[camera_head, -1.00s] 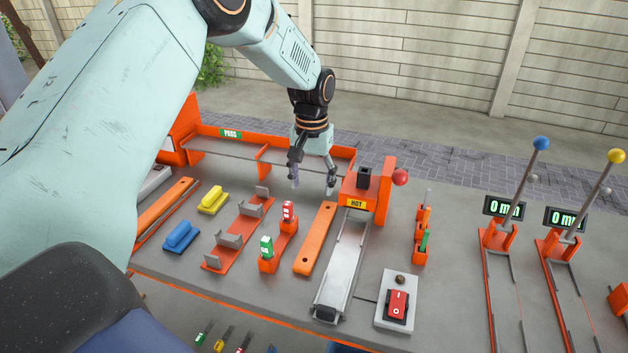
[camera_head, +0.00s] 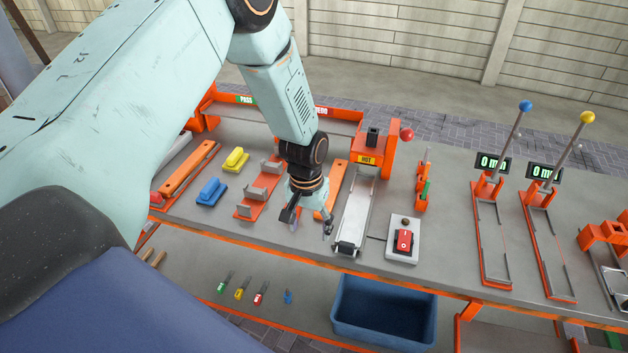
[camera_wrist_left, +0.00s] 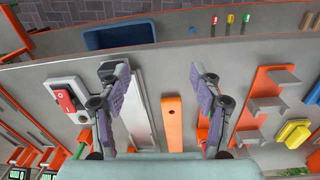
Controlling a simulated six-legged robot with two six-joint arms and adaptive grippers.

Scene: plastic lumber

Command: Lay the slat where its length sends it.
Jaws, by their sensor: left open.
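An orange slat (camera_head: 339,178) with a hole near its end lies flat on the grey workbench, left of a metal track. In the head view my left gripper (camera_head: 309,222) covers its near part. In the left wrist view the slat (camera_wrist_left: 173,122) lies between the lines of the two fingers, with nothing held. My left gripper (camera_wrist_left: 152,72) is open and points down over the bench's front part. A second orange bar (camera_head: 188,168) lies farther left. At the back are trays marked PASS (camera_head: 246,99) and REDO (camera_head: 321,111). My right gripper is not in view.
The metal track (camera_head: 354,215) runs to an orange HOT unit (camera_head: 373,150). A red switch (camera_head: 404,240) sits right of it. An orange rack (camera_head: 258,188) and blue (camera_head: 211,192) and yellow (camera_head: 235,160) blocks stand left. A blue bin (camera_head: 384,312) is below the front edge.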

